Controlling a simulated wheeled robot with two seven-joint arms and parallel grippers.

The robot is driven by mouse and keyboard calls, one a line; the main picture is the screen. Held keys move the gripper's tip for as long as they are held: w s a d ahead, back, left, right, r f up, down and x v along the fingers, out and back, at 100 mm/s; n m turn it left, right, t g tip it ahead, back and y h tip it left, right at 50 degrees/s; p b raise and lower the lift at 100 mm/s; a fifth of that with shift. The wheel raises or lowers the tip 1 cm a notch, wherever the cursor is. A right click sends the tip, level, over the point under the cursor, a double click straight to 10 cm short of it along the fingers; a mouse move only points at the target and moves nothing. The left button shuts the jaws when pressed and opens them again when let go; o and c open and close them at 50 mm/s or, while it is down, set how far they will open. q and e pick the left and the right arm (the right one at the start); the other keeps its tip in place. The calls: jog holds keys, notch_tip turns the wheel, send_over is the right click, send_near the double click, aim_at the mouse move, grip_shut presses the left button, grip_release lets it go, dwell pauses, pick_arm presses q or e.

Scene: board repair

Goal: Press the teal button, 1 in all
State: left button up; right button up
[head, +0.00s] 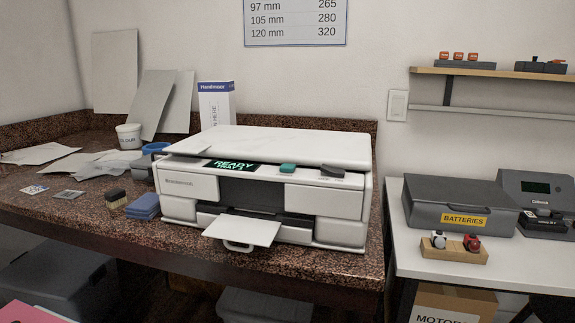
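The teal button (288,168) is on the sloped front panel of the white printer (317,199). It sits right of the dark display (232,164), which shows green text that reads READY and a second line. A dark grey button (332,171) is to the right of the teal one. The teal button looks raised, and nothing touches or covers it. Neither of my grippers is in the head view.
The printer's front tray (243,232) sticks out over the speckled counter's (130,228) front edge. Blue sponges (143,206) and a brown block (115,198) lie left of the printer. A battery case (457,203) stands on the white table at right.

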grip_shut()
dwell(1.5)
